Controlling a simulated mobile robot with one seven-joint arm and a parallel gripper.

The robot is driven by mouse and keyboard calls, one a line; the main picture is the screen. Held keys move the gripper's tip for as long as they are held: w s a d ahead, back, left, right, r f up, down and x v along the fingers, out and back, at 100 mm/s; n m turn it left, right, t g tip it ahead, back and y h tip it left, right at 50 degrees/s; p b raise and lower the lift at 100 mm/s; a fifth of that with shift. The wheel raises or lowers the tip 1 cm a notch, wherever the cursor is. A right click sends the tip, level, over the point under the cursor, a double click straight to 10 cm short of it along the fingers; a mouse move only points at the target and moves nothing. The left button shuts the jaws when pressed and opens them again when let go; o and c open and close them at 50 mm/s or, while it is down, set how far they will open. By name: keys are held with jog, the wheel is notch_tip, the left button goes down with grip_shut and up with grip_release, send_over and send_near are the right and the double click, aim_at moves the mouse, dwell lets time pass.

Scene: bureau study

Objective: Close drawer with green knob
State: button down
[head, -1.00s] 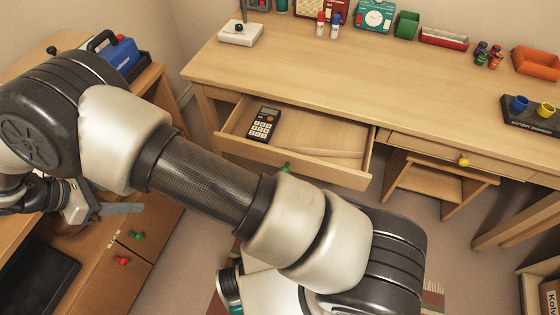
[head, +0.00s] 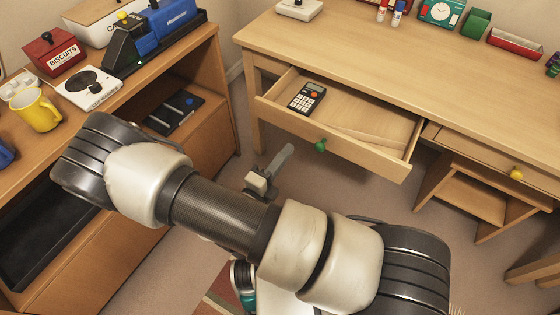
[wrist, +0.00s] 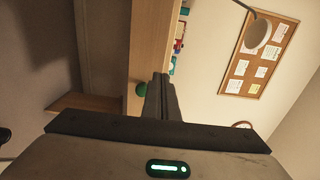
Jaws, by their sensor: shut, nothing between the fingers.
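The drawer with the green knob (head: 320,145) is pulled out under the left part of the desk. Its front panel (head: 365,152) faces me, and a calculator (head: 307,98) lies inside at its left end. My gripper (head: 283,158) is in front of the drawer, a little left of the knob and apart from it in the head view. Its fingers are shut and empty. In the wrist view the shut fingers (wrist: 160,92) point ahead, with the green knob (wrist: 142,89) just to their left. I cannot tell whether they touch it.
A second drawer with a yellow knob (head: 516,174) is shut at the right. A wooden cabinet (head: 190,150) stands at the left, with a yellow mug (head: 35,108) and a red biscuits tin (head: 53,52) on top. Open floor lies between cabinet and desk.

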aim_at(308, 124)
jog(key=b+x, duration=0.2)
jog(key=x, duration=0.7)
jog(key=shift+w+d+r, duration=0.1)
jog(key=shift+w+d, duration=0.2)
jog(key=shift+w, duration=0.1)
jog(key=p+x, duration=0.2)
jog(key=x, duration=1.9)
jog(key=shift+w+d+p, duration=0.15)
jog(key=shift+p, duration=0.25)
jog(key=shift+w+d, duration=0.1)
jog(key=shift+w, duration=0.1)
jog(key=shift+w+r, duration=0.1)
